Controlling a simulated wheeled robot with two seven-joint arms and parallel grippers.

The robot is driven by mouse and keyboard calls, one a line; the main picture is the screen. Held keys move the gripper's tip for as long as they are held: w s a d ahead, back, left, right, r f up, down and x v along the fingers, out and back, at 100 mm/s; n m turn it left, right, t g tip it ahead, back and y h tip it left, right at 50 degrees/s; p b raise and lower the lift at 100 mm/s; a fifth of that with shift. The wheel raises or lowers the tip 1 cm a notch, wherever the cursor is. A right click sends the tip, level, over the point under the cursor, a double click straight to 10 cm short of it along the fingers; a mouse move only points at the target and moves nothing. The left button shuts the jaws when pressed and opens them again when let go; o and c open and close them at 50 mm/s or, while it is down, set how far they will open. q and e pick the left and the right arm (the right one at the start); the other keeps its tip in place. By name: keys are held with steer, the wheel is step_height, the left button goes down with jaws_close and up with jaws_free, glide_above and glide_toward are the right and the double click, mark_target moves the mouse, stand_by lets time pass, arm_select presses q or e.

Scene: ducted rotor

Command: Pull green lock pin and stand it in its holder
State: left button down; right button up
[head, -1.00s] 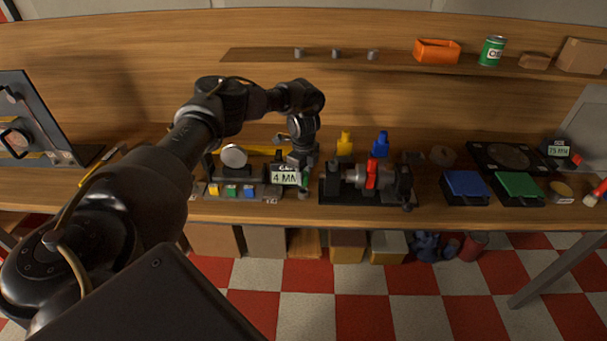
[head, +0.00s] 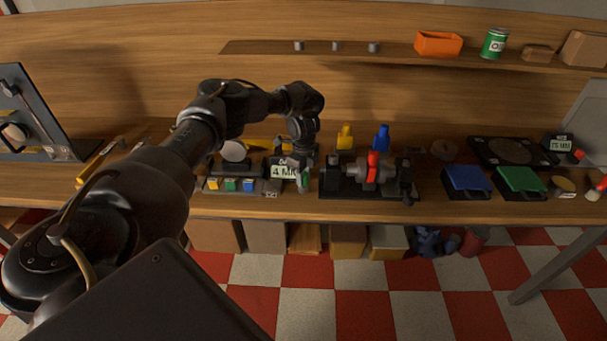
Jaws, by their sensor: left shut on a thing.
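My left gripper (head: 303,166) is over the bench, pointing down just left of the dark rotor fixture. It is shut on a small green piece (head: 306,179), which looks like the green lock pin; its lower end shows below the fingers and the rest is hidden. I cannot tell whether it touches the bench. To the left is a low dark block with yellow, green (head: 231,184) and blue marked spots, which may be the holder. The rotor fixture (head: 345,192) carries a grey shaft with a red part (head: 373,166). My right gripper is not in view.
A "4 MM" sign (head: 284,171) stands close behind the gripper. Yellow (head: 345,140) and blue (head: 381,139) pieces stand behind the fixture. Blue (head: 466,180) and green (head: 521,181) boxes are to the right. A shelf (head: 420,57) runs above.

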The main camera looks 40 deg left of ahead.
arm_select(q)
steer(key=shift+f, duration=0.2)
steer(key=c, duration=1)
jaws_free()
steer(key=shift+c, duration=0.2)
step_height(320, 180, up, 11)
steer(key=shift+f, duration=0.1)
